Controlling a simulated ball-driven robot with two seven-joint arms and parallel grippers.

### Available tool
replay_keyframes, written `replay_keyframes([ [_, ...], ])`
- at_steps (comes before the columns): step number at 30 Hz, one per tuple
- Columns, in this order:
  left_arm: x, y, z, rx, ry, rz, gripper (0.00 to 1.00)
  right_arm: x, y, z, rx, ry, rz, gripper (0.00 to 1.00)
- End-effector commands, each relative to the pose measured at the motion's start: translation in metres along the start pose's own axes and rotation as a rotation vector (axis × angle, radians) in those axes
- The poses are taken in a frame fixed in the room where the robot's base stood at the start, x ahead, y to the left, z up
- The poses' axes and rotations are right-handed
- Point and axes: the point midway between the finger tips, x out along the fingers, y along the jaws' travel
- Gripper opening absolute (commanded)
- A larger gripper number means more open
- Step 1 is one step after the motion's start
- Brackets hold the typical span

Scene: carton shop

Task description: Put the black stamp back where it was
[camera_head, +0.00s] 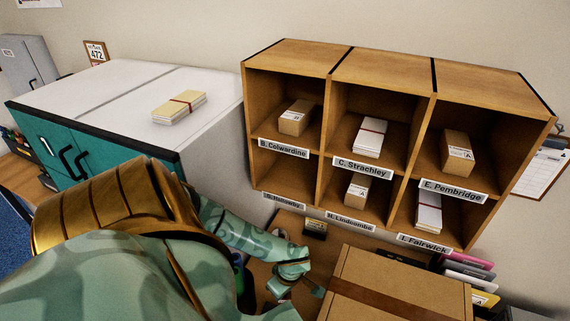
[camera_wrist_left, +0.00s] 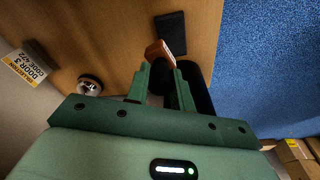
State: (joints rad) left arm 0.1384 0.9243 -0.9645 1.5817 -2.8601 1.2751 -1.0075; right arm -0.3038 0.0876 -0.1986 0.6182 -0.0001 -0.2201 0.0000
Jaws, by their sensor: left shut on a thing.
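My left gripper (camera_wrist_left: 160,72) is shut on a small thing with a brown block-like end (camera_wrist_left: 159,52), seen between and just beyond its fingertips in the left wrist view. I take this to be the black stamp; its other parts are mostly hidden by the fingers and dark shapes. A flat black rectangle (camera_wrist_left: 171,32), perhaps an ink pad, lies on the brown desk (camera_wrist_left: 110,30) beyond it. In the head view my left arm reaches in from the left and ends low over the desk, beside a carton; the held thing is not clear there. My right gripper is not in view.
A silver bell (camera_wrist_left: 88,86) and a collection sign (camera_wrist_left: 22,66) stand left of the gripper. A carton (camera_head: 395,285) stands right of my left arm. A pigeonhole shelf (camera_head: 388,75) with small parcels is behind. Blue floor (camera_wrist_left: 270,70) lies beyond the desk edge.

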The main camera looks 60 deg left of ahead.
Motion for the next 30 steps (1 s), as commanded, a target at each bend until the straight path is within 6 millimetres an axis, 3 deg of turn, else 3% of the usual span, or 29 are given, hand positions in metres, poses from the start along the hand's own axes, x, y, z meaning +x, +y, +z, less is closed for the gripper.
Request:
replay_keyframes([
  [3, 0.018, 0.015, -0.016, -0.008, 0.001, -0.006, 0.09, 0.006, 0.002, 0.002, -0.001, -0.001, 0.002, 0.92],
  [7, 0.052, 0.038, -0.034, -0.005, 0.001, -0.003, 0.09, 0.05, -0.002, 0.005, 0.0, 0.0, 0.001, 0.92],
  [12, 0.077, 0.054, -0.046, -0.002, 0.001, -0.002, 0.09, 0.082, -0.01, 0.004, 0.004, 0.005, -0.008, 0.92],
  [20, 0.087, 0.064, -0.054, -0.001, 0.001, -0.001, 0.09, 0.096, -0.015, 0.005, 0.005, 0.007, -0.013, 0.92],
  [27, 0.123, 0.067, -0.052, 0.0, 0.0, -0.002, 0.09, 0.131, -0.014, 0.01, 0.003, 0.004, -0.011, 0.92],
  [30, 0.123, 0.067, -0.052, 0.0, 0.001, -0.002, 0.09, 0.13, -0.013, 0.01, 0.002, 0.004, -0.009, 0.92],
])
